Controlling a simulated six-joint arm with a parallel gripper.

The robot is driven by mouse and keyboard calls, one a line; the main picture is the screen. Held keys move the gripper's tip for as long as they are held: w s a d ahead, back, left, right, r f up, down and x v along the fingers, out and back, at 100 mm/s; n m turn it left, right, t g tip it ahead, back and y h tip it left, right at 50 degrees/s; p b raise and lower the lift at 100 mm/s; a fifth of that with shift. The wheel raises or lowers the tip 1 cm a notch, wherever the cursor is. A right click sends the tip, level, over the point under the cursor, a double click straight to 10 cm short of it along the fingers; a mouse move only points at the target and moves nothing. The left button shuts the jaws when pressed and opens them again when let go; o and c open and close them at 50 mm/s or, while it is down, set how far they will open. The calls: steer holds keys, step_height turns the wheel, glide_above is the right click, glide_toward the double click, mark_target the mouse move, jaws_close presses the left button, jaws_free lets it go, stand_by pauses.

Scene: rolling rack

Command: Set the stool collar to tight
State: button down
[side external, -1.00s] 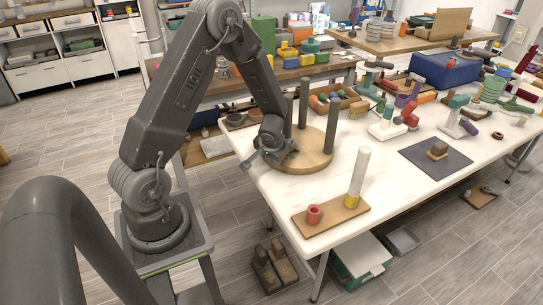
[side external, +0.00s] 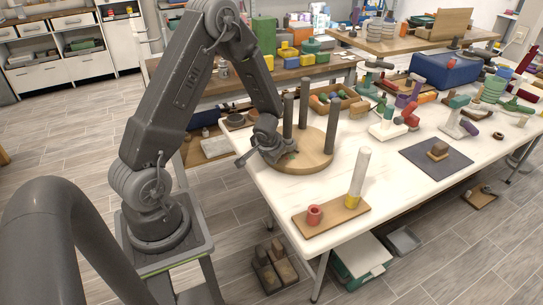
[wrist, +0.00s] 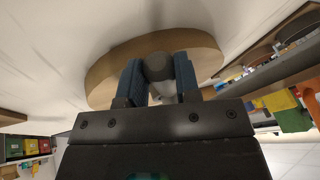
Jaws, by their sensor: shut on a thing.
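The stool lies upside down on the white table, its round wooden seat (side external: 318,158) flat and its dark grey legs (side external: 331,124) standing up. My gripper (side external: 280,152) is low at the seat's left side. In the wrist view my gripper (wrist: 158,72) has its two blue-padded fingers on either side of a dark grey round part (wrist: 158,66), shut on it. This part looks like the stool collar, but the fingers hide much of it. The wooden seat (wrist: 105,75) shows behind the fingers. No tight mark can be read.
A wooden board (side external: 330,220) with a red ring and a pale post on a yellow base stands at the table's front. A dark mat (side external: 435,158) with wooden blocks lies to the right. A wooden tray (side external: 335,101) of coloured pieces sits behind the stool.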

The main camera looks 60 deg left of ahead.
steer(key=a+m, duration=0.1)
steer(key=s+a+m+t+h, duration=0.1)
steer(key=a+m, duration=0.1)
steer(key=shift+m, duration=0.3)
steer(key=shift+a+m+t+h, duration=0.5)
steer(key=shift+a+m+h, duration=0.2)
steer(key=shift+a+m, duration=0.75)
steer(key=shift+m, duration=0.25)
steer(key=c, duration=1.1)
jaws_free()
steer(key=shift+d, duration=0.1)
steer(key=v, duration=1.3)
steer(key=shift+s+r, duration=0.15)
steer(key=shift+r, duration=0.2)
